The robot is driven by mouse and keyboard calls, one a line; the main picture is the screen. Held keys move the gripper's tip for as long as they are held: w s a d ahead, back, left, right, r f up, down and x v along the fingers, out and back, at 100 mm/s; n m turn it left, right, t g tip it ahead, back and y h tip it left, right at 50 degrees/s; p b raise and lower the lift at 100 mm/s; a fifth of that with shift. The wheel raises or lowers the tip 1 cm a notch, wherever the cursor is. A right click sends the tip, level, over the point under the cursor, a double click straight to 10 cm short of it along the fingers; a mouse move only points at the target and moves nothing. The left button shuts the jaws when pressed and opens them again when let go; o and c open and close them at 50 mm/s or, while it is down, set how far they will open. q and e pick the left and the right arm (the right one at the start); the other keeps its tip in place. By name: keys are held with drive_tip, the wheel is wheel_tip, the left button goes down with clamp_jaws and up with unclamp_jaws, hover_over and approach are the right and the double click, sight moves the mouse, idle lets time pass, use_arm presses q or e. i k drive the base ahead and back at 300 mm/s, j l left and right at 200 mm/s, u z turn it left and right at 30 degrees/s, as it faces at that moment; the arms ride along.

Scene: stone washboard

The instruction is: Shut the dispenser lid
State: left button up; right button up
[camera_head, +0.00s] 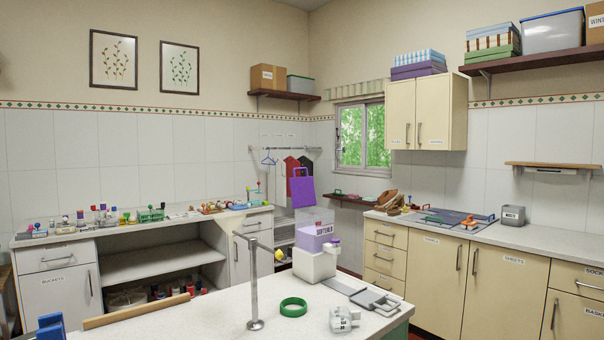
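The softener dispenser stands on the near counter right of centre. It has a clear tank (315,218) with purple liquid in its lower part and a label reading SOFTENER. The tank sits on a white block (314,265). A purple panel with a handle at its top, which looks like the dispenser lid (302,191), stands upright at the tank's rear left edge, so the lid appears open. A small purple-topped spout (334,242) shows at the tank's right side. Neither of my grippers is in view.
The near counter (215,315) carries a metal post (254,290) left of the dispenser, a green ring (293,307), a clear jar (342,319) and a grey hinged tray (374,299). A blue object (50,328) sits at the bottom left. Counter space before the dispenser is partly clear.

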sight(302, 189)
drive_tip(key=i+l, duration=0.25)
drive_tip(key=i+l+u, duration=0.15)
drive_tip(key=l, duration=0.25)
drive_tip(key=i+l, duration=0.35)
drive_tip(key=i+l+u, duration=0.1)
drive_tip(key=l, duration=0.25)
drive_tip(key=i+l+u, duration=0.1)
drive_tip(key=i+l, duration=0.45)
drive_tip(key=l, duration=0.2)
drive_tip(key=i+l+u, duration=0.1)
drive_tip(key=l, duration=0.3)
drive_tip(key=i+l+u, duration=0.1)
drive_tip(key=i+l, duration=0.2)
drive_tip(key=l, duration=0.1)
